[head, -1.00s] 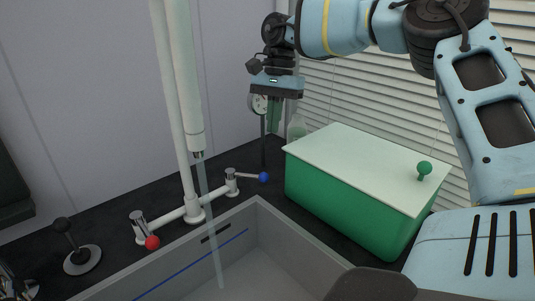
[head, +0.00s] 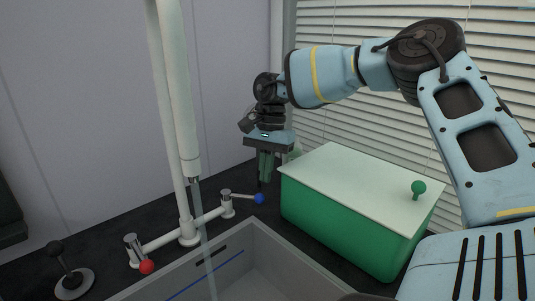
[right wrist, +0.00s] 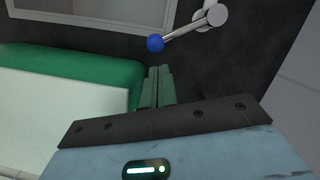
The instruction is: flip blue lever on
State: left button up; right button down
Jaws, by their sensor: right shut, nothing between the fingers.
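The blue lever, a metal rod with a blue ball (head: 260,198), points right from the tap base in the head view. In the right wrist view its blue ball (right wrist: 155,44) is near the top, with the rod running up right to the tap base. My right gripper (head: 265,180) points down with its green fingers closed and empty. It hangs just behind and above the blue ball in the head view. The fingertips (right wrist: 160,70) appear close to the ball in the right wrist view, with a small gap visible. My left gripper is out of view.
A white tap (head: 187,150) with a translucent stream below its spout stands over a grey basin (head: 262,232). A red-ball lever (head: 147,267) is on its left side. A green box with a pale lid (head: 350,185) stands right of the blue lever. A black joystick (head: 70,275) is far left.

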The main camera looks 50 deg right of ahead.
jog(key=shift+x, duration=1.35)
jog(key=shift+s+a, duration=0.1)
